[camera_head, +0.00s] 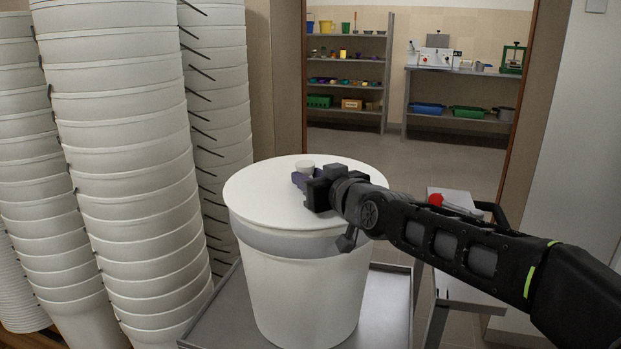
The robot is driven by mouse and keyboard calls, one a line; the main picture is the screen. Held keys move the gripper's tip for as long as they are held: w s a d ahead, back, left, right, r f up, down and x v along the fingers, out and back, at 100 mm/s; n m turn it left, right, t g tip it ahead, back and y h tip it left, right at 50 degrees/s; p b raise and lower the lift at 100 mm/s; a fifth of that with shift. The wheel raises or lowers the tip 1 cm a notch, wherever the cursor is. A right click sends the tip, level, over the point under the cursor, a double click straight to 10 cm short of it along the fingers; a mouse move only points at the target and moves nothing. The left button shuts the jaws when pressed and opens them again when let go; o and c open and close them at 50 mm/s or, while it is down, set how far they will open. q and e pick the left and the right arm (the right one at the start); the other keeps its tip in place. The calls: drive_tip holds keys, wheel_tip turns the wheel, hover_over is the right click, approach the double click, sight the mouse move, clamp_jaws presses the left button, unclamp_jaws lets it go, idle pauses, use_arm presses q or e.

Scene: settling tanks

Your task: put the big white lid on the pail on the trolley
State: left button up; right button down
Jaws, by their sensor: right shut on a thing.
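The big white lid (262,187) lies over the mouth of the white pail (302,290). It looks about level, and I cannot tell whether its rim is seated all round. The pail stands upright on the grey metal trolley (221,322). My right gripper (301,180) reaches in from the right above the lid and is shut on the lid's small white knob (305,165). The gripper and wrist hide part of the lid's right side. My left gripper is not in view.
Tall stacks of white pails (130,160) stand close on the left. A red-topped object (436,199) sits on a surface behind my right arm. Through a doorway are a shelf unit (346,65) and a bench (455,72), with open floor before them.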

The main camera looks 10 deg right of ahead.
drive_tip(key=shift+f+b, duration=0.25)
drive_tip(key=shift+b, duration=0.1)
idle(0.4)
idle(0.3)
drive_tip(key=c, duration=0.9)
unclamp_jaws()
drive_tip(key=shift+c, duration=0.2)
drive_tip(key=shift+o, duration=0.4)
drive_tip(key=o, duration=0.4)
drive_tip(key=shift+r+p, duration=3.5)
